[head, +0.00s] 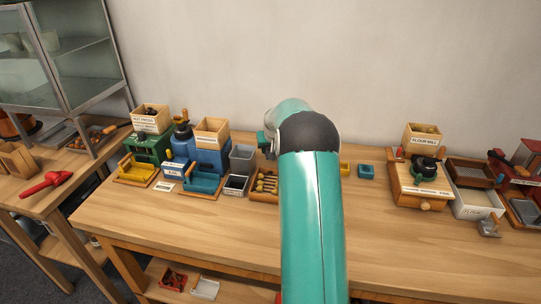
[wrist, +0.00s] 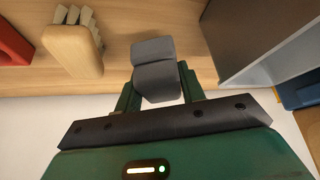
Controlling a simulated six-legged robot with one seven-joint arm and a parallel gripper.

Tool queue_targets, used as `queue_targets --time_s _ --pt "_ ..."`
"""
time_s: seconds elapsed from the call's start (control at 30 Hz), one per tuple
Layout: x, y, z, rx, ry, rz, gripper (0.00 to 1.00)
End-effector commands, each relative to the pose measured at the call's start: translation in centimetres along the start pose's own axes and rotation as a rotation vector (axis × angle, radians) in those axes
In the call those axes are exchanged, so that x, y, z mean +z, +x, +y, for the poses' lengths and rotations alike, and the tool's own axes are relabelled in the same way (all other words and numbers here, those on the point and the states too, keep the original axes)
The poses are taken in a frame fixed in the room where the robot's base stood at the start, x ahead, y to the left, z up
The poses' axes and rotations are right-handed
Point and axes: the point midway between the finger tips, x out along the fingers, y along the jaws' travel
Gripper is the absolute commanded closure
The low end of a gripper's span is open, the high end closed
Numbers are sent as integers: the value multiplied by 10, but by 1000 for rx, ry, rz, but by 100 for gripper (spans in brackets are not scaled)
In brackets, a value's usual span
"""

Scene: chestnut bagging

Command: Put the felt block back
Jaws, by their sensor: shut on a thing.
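In the wrist view my gripper (wrist: 158,88) is shut on a grey block (wrist: 153,51), which looks like the felt block. The block sits between the two green fingers, its rounded far end sticking out past them. A wooden surface lies beyond it; I cannot tell whether the block touches it. In the head view my teal arm covers the middle of the bench, and the gripper and block are hidden behind it.
A wooden brush (wrist: 75,50) with pale bristles and a red thing (wrist: 13,45) lie left in the wrist view. A grey bin (wrist: 255,35) is at right. On the bench (head: 170,228), the flour mill (head: 422,180) stands right; the front is clear.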

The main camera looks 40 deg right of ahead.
Motion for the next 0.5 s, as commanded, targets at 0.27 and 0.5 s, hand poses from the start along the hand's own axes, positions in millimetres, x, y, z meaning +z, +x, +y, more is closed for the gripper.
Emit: queue_targets --time_s 0.27,0.5 --pt "16 28 0 0 0 -1 99" --pt "16 28 0 0 0 -1 99"
